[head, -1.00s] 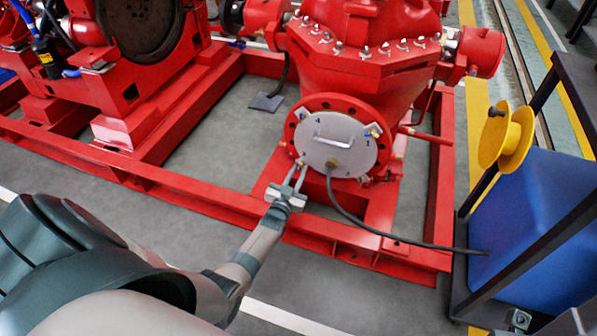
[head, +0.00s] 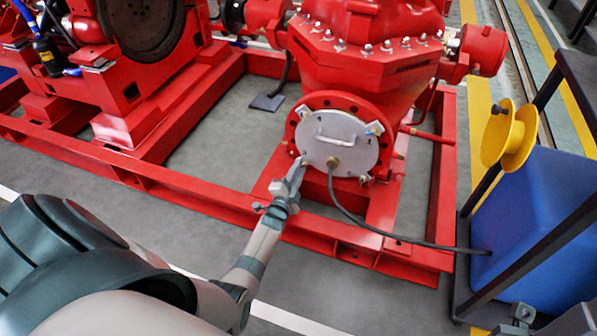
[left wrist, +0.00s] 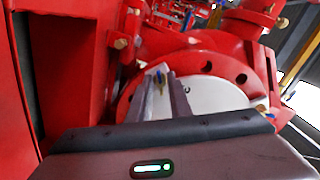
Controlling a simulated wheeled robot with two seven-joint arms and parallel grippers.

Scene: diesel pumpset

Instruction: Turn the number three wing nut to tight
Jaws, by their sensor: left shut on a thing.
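A round grey cover plate (head: 342,140) with a handle sits on the red pump flange. Wing nuts stand at its rim, including one at the upper right (head: 374,128) and one at the lower right (head: 365,178). My left gripper (head: 301,163) reaches the lower left rim and is shut on the wing nut there. Its fingertips mostly hide this nut in the head view. In the left wrist view the fingers (left wrist: 163,80) close around the small wing nut (left wrist: 158,77), beside the plate (left wrist: 215,95). The plate's numbers are too small to read surely.
A red base frame (head: 225,205) crosses in front of the pump. A yellow reel (head: 510,135) stands above the tank. Grey floor is open in front.

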